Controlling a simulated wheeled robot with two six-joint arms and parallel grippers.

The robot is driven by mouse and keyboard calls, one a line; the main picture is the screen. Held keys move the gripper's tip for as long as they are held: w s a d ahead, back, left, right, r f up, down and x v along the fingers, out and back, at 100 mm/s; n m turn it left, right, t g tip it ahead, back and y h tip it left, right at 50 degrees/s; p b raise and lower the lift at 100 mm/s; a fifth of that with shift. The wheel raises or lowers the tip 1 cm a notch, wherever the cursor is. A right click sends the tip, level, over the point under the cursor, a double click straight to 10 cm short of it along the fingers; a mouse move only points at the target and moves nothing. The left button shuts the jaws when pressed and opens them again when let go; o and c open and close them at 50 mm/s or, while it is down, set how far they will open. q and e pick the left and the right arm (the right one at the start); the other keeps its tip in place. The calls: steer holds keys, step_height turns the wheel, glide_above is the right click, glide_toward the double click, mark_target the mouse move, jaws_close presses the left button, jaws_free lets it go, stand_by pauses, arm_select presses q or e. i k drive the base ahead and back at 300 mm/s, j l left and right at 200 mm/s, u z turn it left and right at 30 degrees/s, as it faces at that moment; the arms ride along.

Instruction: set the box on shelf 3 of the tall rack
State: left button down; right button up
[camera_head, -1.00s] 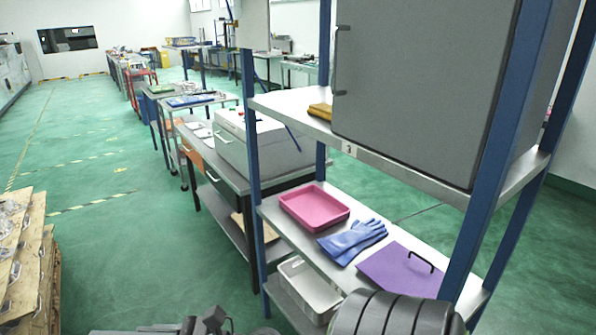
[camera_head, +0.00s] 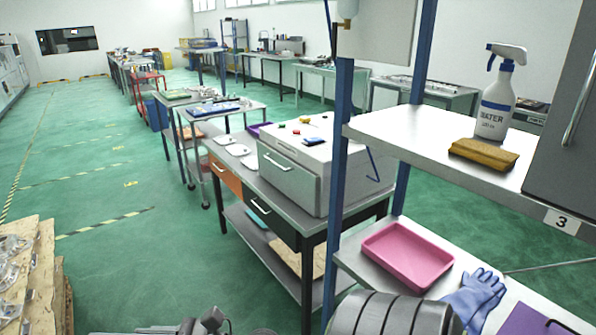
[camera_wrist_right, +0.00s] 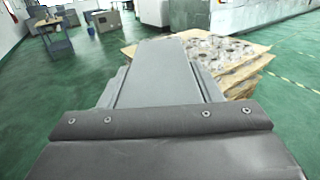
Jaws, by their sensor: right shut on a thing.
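In the right wrist view, my right gripper (camera_wrist_right: 160,122) shows as a wide dark bar with screws, and a flat grey slab reaches forward from it. I take this slab to be the box (camera_wrist_right: 160,75), gripped by the jaws; its lower parts and the fingertips are hidden. No held box shows in the head view. Shelf 3 (camera_head: 405,140) of the tall rack is the white upper board at the right, with a "3" label (camera_head: 562,222). My left gripper's jaws are not seen; only dark arm parts show at the bottom edge.
The board below holds a pink tray (camera_head: 407,255) and blue gloves (camera_head: 475,298). Blue posts (camera_head: 342,130) frame the rack. Green floor lies left.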

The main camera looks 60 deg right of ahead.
mark_target(404, 128)
steer(key=i+z, duration=0.1)
steer(key=i, duration=1.45)
steer(key=i+z, duration=0.1)
steer(key=z, duration=0.35)
steer(key=j+z, duration=0.1)
steer(key=z, duration=0.35)
steer(key=i+j+z, duration=0.1)
steer(key=z, duration=1.8)
